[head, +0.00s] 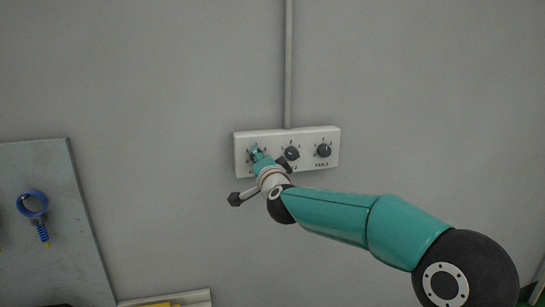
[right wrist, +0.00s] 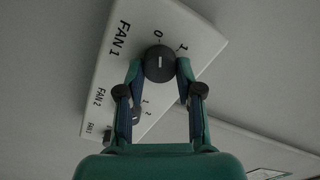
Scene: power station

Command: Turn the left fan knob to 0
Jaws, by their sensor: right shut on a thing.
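A white panel (head: 308,135) on the grey wall carries three dark knobs in a row. The left fan knob (right wrist: 159,63), labelled FAN 1, sits between the fingers of my right gripper (right wrist: 159,72) in the right wrist view, with both fingertips at its sides. The gripper is shut on it. The knob's white mark runs upright in that picture, roughly in line with the 0 printed just above it; a 1 is printed to its upper right. In the head view my right gripper (head: 254,150) covers this knob. My left gripper is not in view.
The middle knob (head: 292,153) and right knob (head: 324,150) are to the right of my gripper, the middle one close to my wrist. A grey conduit (head: 288,65) runs up from the panel. A grey board (head: 55,250) with a blue ring-shaped tool (head: 33,203) is at left.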

